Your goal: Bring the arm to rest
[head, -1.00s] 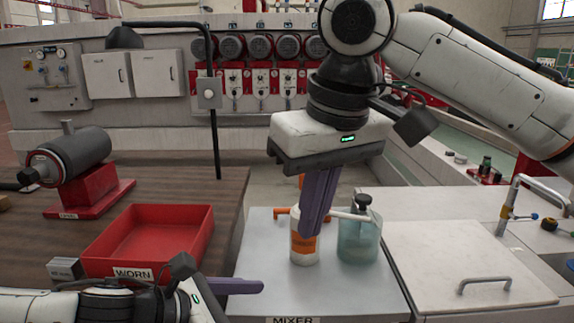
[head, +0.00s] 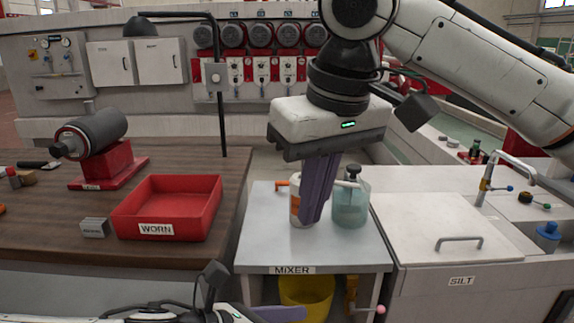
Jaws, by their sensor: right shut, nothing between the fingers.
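My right gripper (head: 312,218) hangs down from the arm that comes in from the upper right. Its purple fingers are together with nothing between them. They are in front of a white bottle with an orange label (head: 296,210) and hide part of it. I cannot tell whether they touch it. My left gripper (head: 277,314) shows only at the bottom edge, with a purple finger pointing right. Most of it is cut off, so its opening is unclear.
A teal pump bottle (head: 350,205) stands beside the white bottle on the MIXER table (head: 265,240). A red WORN tray (head: 168,230) and a red-based motor (head: 100,165) are on the wooden bench at left. A SILT cover (head: 430,230) lies right; a yellow bucket (head: 306,295) is below.

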